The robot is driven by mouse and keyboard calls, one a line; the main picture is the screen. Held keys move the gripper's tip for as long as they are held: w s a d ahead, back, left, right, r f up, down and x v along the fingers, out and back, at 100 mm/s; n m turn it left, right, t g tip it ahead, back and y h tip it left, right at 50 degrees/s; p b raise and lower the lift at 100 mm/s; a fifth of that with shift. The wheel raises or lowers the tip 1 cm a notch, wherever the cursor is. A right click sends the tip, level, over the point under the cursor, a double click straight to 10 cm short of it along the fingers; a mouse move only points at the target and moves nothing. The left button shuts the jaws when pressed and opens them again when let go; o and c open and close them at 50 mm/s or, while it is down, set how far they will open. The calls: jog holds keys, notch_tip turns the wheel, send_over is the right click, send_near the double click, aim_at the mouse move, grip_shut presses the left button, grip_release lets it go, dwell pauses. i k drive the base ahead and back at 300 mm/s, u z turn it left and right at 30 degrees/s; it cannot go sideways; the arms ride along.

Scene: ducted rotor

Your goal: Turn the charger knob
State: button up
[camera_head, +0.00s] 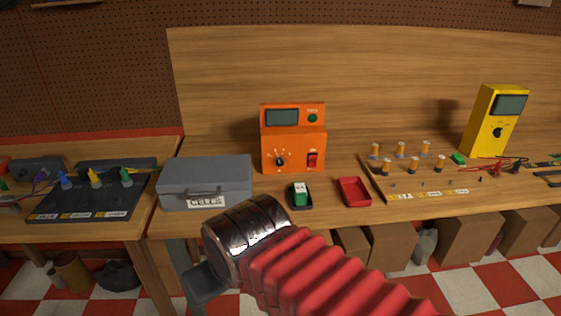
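The orange charger (293,148) stands upright on the wooden bench against the back board, with a grey display, a green button and a red switch. Its dark knob (280,162) is at the lower left of its front face, with pale scale marks around it. My gripper (200,283) is at the lower middle, in front of and below the bench edge, well apart from the knob. Only a dark part of it shows past my metal wrist and red bellows, so its fingers cannot be made out.
A grey box labelled CELLS (205,180) stands left of the charger. A dark tray holding a green and white item (300,195) and an empty red tray (354,191) lie in front. A yellow meter (495,122) and a board with orange cylinders (415,193) are at right.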

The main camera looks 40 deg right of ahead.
aim_at(279, 160)
jog(key=k, duration=1.3)
jog(key=z, duration=0.5)
jog(key=i, duration=2.25)
jog(key=u, duration=0.5)
